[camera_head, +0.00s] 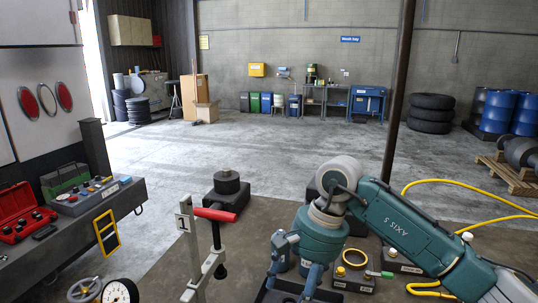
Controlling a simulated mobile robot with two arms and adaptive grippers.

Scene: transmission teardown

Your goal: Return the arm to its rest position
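My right arm comes in from the right, a teal arm marked "AXIS 5". It bends down at a grey joint to my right gripper (291,286), which points down over a dark tray (262,297) at the bottom edge. Its blue fingers stand apart and I see nothing held between them. A small labelled part behind the fingers is mostly hidden. My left gripper is not in view.
A clamp stand with a red handle (215,214) rises left of the gripper. A dark block (227,192) stands behind it. A gauge (120,292) is lower left.

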